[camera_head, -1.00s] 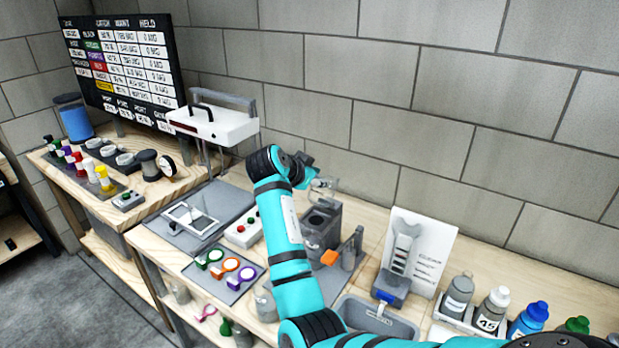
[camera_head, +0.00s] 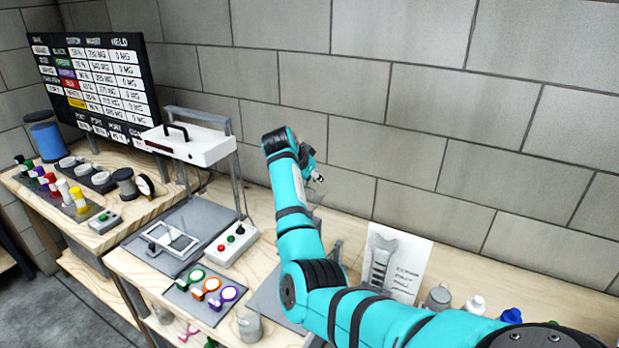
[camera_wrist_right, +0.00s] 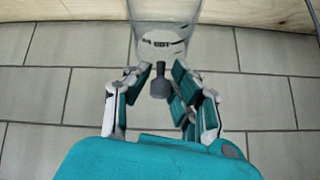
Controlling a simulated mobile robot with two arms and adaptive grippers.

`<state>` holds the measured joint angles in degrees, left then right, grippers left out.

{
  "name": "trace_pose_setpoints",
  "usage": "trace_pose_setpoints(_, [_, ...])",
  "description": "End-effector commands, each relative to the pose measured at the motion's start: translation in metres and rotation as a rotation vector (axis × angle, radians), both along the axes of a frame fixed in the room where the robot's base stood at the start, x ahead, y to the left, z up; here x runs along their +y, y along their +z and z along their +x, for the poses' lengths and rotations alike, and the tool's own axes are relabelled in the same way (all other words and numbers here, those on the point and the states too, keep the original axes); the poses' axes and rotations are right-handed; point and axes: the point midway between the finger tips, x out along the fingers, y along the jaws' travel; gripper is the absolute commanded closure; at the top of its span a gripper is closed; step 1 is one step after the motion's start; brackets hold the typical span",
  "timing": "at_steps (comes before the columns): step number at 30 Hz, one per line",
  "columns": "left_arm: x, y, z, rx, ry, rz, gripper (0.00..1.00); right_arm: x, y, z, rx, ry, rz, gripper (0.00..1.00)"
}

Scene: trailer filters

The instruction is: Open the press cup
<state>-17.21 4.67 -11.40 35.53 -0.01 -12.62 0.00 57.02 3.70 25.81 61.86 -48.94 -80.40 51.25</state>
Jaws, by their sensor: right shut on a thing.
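My right gripper (camera_wrist_right: 158,85), which also shows in the head view (camera_head: 315,178), is shut on a dark grey knob (camera_wrist_right: 159,82) of a clear, lettered piece (camera_wrist_right: 163,45). That clear piece looks like the press cup's lid, though only part of it shows in the wrist view. In the head view my teal right arm covers most of the dark grey press unit. My left gripper is not in view.
Left of the arm are a red-and-green button box (camera_head: 232,243), green, orange and purple rings (camera_head: 207,288) on a mat, and a white press-like frame (camera_head: 190,146). The block wall is close behind.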

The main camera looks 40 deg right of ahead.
Motion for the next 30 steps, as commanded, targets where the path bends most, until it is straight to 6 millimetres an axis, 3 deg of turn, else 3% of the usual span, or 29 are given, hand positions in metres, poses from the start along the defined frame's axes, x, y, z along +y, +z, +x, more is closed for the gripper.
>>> trace_pose_setpoints(1, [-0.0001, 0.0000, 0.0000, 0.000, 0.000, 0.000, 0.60, -0.0068, 0.0108, 0.0027, -0.025, -0.003, -0.020, 1.00])
trace_pose_setpoints(20, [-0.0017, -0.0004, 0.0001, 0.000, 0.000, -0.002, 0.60, -0.0108, 0.0107, 0.0037, -0.028, -0.005, -0.022, 1.00])
trace_pose_setpoints(21, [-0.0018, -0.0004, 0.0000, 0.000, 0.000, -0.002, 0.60, -0.0106, 0.0108, 0.0037, -0.027, -0.005, -0.021, 0.74])
trace_pose_setpoints(24, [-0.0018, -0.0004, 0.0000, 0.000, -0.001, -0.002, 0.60, -0.0097, 0.0091, 0.0039, -0.026, -0.003, -0.019, 0.61])
trace_pose_setpoints(25, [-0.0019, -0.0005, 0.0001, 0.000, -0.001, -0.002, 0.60, -0.0092, 0.0081, 0.0038, -0.024, -0.003, -0.017, 0.57])
trace_pose_setpoints(30, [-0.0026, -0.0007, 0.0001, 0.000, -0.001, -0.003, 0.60, -0.0075, 0.0049, 0.0037, -0.019, 0.000, -0.013, 0.57])
